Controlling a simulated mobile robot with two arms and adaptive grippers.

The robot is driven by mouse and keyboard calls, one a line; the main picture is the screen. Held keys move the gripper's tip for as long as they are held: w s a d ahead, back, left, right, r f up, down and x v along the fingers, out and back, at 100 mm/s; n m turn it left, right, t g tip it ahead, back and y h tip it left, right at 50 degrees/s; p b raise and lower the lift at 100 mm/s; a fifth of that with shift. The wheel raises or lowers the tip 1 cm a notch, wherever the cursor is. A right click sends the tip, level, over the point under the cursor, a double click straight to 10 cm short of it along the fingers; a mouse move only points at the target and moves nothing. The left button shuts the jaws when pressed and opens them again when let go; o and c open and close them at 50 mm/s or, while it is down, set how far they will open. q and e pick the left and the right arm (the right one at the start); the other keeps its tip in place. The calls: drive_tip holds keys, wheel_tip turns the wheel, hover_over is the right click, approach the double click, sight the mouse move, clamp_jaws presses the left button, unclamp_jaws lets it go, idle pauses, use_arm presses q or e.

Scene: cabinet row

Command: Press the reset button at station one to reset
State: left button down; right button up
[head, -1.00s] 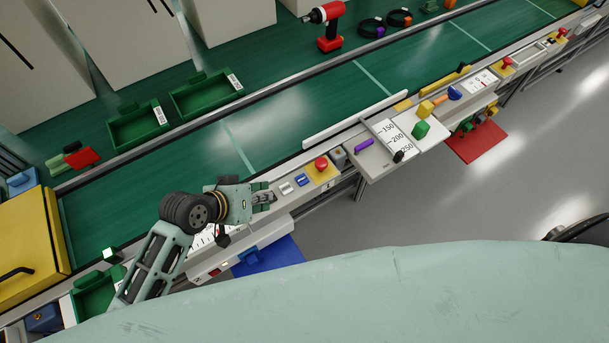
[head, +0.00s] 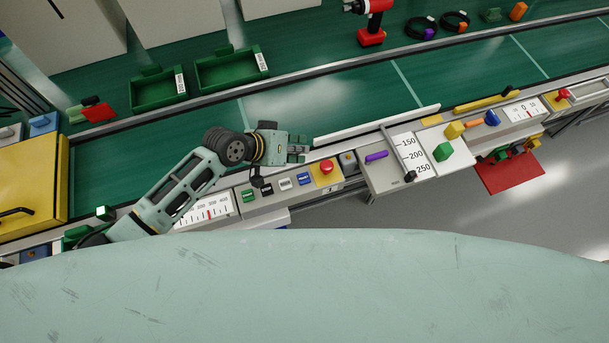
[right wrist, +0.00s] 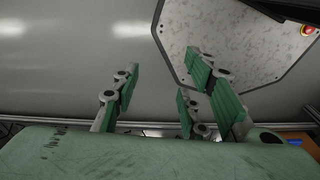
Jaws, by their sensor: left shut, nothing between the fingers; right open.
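The panel with the small figure 1 (head: 332,188) carries a row of square buttons: green (head: 249,196), black (head: 267,190), white (head: 285,184) and blue (head: 303,179). A red mushroom button (head: 326,167) on a yellow plate stands at the row's right end. The button lettering is too small to read. My left gripper (head: 301,149) is shut and empty. In the head view it appears just beyond the blue button and left of the red one, apparently above the panel's far edge; its height is unclear. My right gripper (right wrist: 168,88) is open and empty in the right wrist view.
A white rail (head: 375,126) runs right of my left gripper. A grey box with a purple handle (head: 376,156) stands right of the panel. A scale plate (head: 207,212) is left of the buttons.

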use_arm(q)
drive_tip(key=b, duration=0.8)
hover_over(302, 174)
drive_tip(key=f, duration=0.8)
drive_tip(key=shift+w, duration=0.35)
drive_tip(key=shift+f, duration=0.45)
use_arm(e)
wheel_tip(302, 174, down, 8)
drive_tip(key=shift+w+d, duration=0.4)
drive_tip(key=shift+d, duration=0.05)
drive_tip(key=shift+d+f, duration=0.1)
drive_tip(key=shift+d, duration=0.45)
